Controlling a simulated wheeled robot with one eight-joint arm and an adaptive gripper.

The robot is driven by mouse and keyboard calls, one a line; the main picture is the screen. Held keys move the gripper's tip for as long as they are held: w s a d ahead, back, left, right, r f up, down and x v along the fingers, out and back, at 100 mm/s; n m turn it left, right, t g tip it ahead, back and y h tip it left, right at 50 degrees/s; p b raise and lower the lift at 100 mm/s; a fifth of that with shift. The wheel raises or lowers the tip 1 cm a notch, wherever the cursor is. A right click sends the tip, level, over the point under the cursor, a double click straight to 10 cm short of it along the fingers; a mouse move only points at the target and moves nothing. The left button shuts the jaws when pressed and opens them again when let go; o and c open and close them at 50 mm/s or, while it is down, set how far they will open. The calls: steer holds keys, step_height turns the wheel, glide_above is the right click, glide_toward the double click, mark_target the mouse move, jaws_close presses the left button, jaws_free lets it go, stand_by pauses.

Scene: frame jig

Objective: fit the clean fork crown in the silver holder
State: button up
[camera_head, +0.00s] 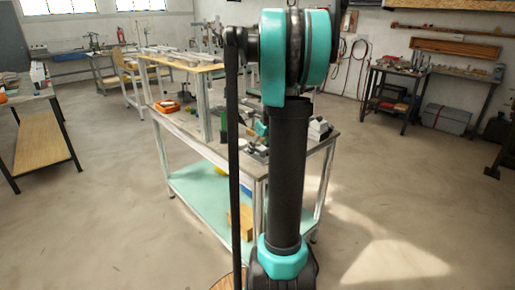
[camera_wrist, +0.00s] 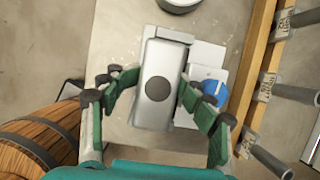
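In the wrist view a silver-grey block (camera_wrist: 158,55) with rounded edges and a dark round spot on top lies on a pale bench top. It may be the silver holder; I cannot tell if the dark spot is a hole. My gripper (camera_wrist: 153,88) is above it with its green fingers spread, one on each side of the block. The fingers look open, and I see nothing held between them. I cannot make out a fork crown in either view. In the head view my own arm hides the gripper and part of the workbench (camera_head: 186,122).
Right of the block are pale plates and a blue round piece (camera_wrist: 214,92). A wooden rack (camera_wrist: 262,75) with grey labelled cylinders stands further right. A wooden barrel (camera_wrist: 40,135) is at lower left.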

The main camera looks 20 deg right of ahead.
steer(key=shift+o, duration=0.7)
steer(key=shift+s+d+f, duration=0.1)
steer(key=shift+s+d, duration=0.05)
steer(key=shift+d, duration=0.05)
steer(key=shift+r, duration=0.4)
steer(key=v, duration=1.1)
steer(key=shift+r, duration=0.15)
